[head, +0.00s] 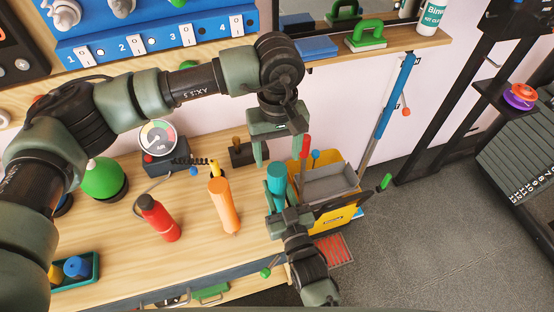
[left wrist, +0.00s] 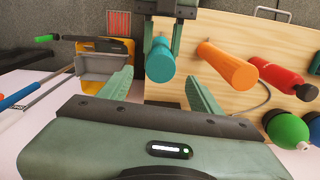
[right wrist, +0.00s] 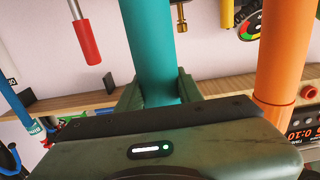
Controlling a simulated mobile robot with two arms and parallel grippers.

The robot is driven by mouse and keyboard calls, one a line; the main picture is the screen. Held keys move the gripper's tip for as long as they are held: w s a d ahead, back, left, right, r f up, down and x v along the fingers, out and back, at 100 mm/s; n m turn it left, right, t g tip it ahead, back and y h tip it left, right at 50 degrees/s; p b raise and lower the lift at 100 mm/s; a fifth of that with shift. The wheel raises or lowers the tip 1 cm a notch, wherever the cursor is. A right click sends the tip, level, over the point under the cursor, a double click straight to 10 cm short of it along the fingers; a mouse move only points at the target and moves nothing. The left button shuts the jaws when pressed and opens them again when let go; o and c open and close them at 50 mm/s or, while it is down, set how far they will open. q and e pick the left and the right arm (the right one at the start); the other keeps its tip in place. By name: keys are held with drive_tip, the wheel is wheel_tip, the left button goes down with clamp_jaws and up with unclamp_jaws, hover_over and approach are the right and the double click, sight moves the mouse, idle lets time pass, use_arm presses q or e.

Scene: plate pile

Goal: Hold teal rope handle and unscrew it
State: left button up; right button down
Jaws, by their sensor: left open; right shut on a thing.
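The teal handle (head: 277,180) is a smooth cylinder near the right edge of the wooden bench. My right gripper (head: 281,208) is shut around it from the front, and the right wrist view shows the teal cylinder (right wrist: 156,50) between the fingers. My left gripper (head: 277,158) is open and points down from above the handle. In the left wrist view the handle's round end (left wrist: 160,66) shows between and beyond the open fingers (left wrist: 162,90). I cannot tell whether they touch it. No rope strands are visible.
An orange handle (head: 222,206) and a red bottle (head: 160,218) stand left of the teal handle. A gauge box (head: 165,160) and a green ball-shaped object (head: 102,180) are farther left. A yellow bin (head: 335,218) with a grey tray sits close to the right.

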sight(277, 169)
use_arm(q)
drive_tip(key=m, duration=0.5)
drive_tip(key=shift+m, duration=1.3)
drive_tip(key=shift+f, duration=0.1)
drive_tip(key=shift+m, duration=0.3)
drive_tip(key=shift+f, duration=3.9)
